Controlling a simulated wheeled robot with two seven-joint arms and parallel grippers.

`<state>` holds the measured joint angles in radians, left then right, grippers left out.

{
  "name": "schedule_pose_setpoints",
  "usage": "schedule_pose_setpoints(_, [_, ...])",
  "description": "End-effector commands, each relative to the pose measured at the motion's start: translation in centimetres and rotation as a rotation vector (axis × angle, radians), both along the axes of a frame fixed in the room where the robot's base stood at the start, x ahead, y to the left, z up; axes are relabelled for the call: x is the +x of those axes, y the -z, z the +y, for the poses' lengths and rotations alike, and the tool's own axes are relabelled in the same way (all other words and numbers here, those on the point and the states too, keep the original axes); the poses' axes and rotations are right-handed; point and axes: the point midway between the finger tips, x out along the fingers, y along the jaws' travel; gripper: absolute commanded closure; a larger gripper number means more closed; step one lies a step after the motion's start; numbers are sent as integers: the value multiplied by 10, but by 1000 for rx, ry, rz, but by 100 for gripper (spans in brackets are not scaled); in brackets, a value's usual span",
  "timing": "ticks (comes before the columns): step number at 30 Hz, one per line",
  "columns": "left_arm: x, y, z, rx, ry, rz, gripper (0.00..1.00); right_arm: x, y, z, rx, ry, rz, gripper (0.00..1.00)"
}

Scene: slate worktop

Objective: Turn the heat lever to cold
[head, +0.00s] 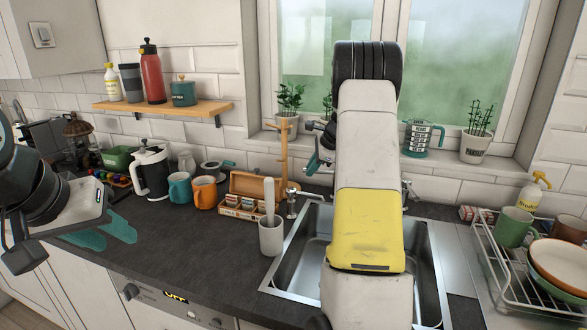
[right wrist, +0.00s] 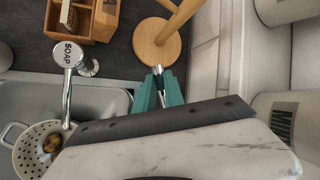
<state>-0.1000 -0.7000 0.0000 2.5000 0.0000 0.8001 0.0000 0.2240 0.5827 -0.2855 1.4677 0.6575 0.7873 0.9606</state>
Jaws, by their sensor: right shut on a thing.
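The metal lever (right wrist: 157,72) shows in the right wrist view as a small chrome rod between the teal fingertips of my right gripper (right wrist: 159,90). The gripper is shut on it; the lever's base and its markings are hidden. In the head view my right gripper (head: 318,155) is beside my raised forearm, which hides most of the tap. A chrome fitting (head: 405,188) shows just right of the forearm, behind the sink. My left gripper (head: 102,234) is over the worktop at the left, its teal fingers apart and empty.
The sink (head: 290,258) lies below my right arm. A soap dispenser (right wrist: 68,56), a wooden stand (right wrist: 157,44) and a tea box (head: 240,208) are close by. A utensil pot (head: 271,238) stands left of the sink, a dish rack (head: 500,265) right.

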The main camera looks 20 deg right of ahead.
Motion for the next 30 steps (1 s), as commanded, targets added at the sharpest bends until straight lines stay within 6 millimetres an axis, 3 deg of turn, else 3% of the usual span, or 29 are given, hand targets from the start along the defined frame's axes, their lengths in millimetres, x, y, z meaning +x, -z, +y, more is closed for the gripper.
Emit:
schedule_pose_setpoints(14, [0, 0, 0, 0, 0, 0, 64, -3, 0, -1, 0, -22, 0, 100])
schedule_pose_setpoints(24, [0, 0, 0, 0, 0, 0, 64, -34, 0, 0, -1, -359, -1, 100])
schedule_pose_setpoints(30, [0, 0, 0, 0, 0, 0, 64, -38, 0, 0, -1, -401, -2, 100])
